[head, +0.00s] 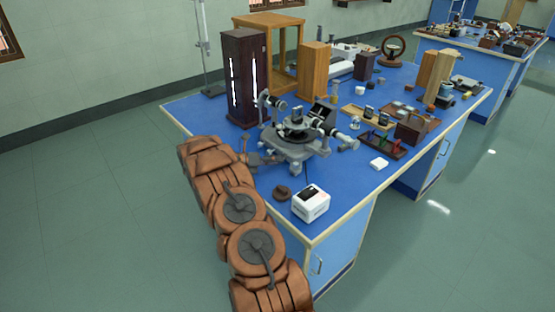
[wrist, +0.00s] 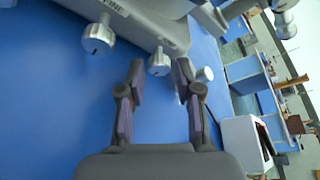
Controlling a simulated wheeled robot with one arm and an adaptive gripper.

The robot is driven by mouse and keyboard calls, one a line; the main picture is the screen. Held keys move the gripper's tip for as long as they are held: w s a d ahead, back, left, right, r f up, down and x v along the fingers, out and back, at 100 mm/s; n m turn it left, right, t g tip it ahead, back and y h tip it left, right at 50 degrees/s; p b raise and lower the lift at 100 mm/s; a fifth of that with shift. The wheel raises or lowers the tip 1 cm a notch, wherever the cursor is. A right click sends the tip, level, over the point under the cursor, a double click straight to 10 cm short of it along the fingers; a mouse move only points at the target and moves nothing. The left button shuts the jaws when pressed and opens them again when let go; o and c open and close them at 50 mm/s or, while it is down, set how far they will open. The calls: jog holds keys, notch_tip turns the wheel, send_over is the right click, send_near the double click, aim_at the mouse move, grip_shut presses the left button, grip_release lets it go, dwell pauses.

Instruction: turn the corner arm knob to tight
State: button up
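A grey spectrometer (head: 297,135) stands on the blue bench top near its left end. In the wrist view its grey base fills the top, with a silver knob (wrist: 98,36) at upper left and another silver knob (wrist: 159,63) lower and in the middle. A third pale knob or foot (wrist: 205,74) is to the right. I cannot tell which is the corner arm knob. My gripper (wrist: 160,78) is open, its fingers either side of the middle knob in the picture; contact is not visible. In the head view my gripper (head: 262,158) is at the spectrometer's left side, partly hidden.
A white box (head: 311,203) and a dark round object (head: 282,192) stand in front of the spectrometer. A tall dark cabinet (head: 246,78) is behind it. Bare blue bench lies between.

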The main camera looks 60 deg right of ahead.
jog(key=shift+s+d+f, duration=0.25)
jog(key=shift+s+d, duration=0.1)
jog(key=shift+d, duration=0.2)
jog(key=shift+c, duration=0.5)
grip_shut()
